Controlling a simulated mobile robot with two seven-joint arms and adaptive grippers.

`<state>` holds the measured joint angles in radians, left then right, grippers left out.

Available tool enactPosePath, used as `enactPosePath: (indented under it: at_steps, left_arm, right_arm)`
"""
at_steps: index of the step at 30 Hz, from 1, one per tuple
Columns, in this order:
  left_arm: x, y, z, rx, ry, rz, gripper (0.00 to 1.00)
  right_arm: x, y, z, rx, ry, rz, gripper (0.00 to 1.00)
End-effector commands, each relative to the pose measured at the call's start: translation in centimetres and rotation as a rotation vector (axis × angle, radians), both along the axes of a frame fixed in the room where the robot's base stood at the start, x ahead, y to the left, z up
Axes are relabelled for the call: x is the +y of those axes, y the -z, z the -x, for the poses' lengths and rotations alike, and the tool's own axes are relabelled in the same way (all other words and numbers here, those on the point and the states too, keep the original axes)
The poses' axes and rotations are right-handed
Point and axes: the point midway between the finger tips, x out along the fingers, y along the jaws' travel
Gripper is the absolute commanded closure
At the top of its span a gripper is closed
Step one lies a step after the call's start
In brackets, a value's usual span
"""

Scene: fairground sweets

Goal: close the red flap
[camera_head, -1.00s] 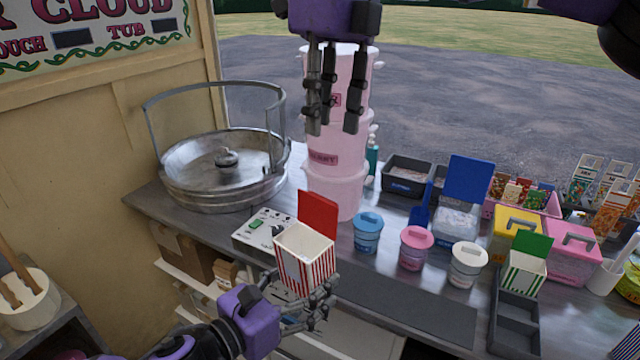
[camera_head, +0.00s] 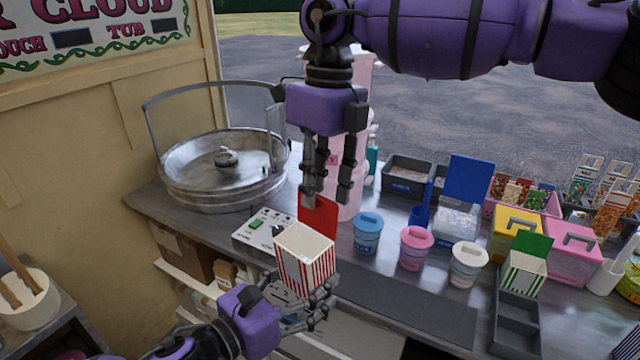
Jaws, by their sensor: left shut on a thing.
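A red-and-white striped box (camera_head: 303,266) stands upright in the lower middle, open at the top, with its red flap (camera_head: 319,217) raised at the back. My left gripper (camera_head: 322,301) is shut on the box from below and the right side, holding it in front of the counter edge. My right gripper (camera_head: 327,194) hangs fingers-down from above, right at the top of the red flap. Its fingers are spread and appear empty; one overlaps the flap's upper left edge, and I cannot tell whether it touches.
A metal floss pan (camera_head: 175,190) with a hoop is at left, beside a control panel (camera_head: 252,228). Pink stacked tubs (camera_head: 352,190) stand behind my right gripper. Small lidded tubs (camera_head: 368,236) and a green-flapped box (camera_head: 522,275) are to the right.

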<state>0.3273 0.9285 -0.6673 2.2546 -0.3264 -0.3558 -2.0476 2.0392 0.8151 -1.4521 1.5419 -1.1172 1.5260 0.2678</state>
Motion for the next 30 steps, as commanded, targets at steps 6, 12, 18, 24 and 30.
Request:
enactPosePath:
  at_steps: [6, 12, 18, 24, 30]
  left_arm:
    - [0.00, -0.03, 0.00, 0.000, 0.000, 0.000, 0.75]
    - [0.00, -0.02, 0.01, 0.000, 0.000, 0.000, 0.75]
    - [0.00, 0.00, 0.01, 0.000, 0.000, 0.000, 0.75]
    - [0.01, 0.01, 0.02, 0.000, 0.000, 0.000, 0.75]
    - [0.01, 0.03, 0.02, 0.001, 0.000, -0.001, 0.75]
  right_arm:
    - [0.01, -0.02, 0.01, 0.000, 0.000, 0.000, 0.86]
    - [-0.03, -0.04, -0.03, -0.001, 0.001, 0.001, 1.00]
    - [0.00, -0.06, 0.00, -0.010, 0.000, 0.010, 1.00]
    - [0.06, -0.07, 0.11, -0.023, 0.000, 0.022, 1.00]
    - [0.20, -0.10, 0.26, -0.040, -0.002, 0.037, 1.00]
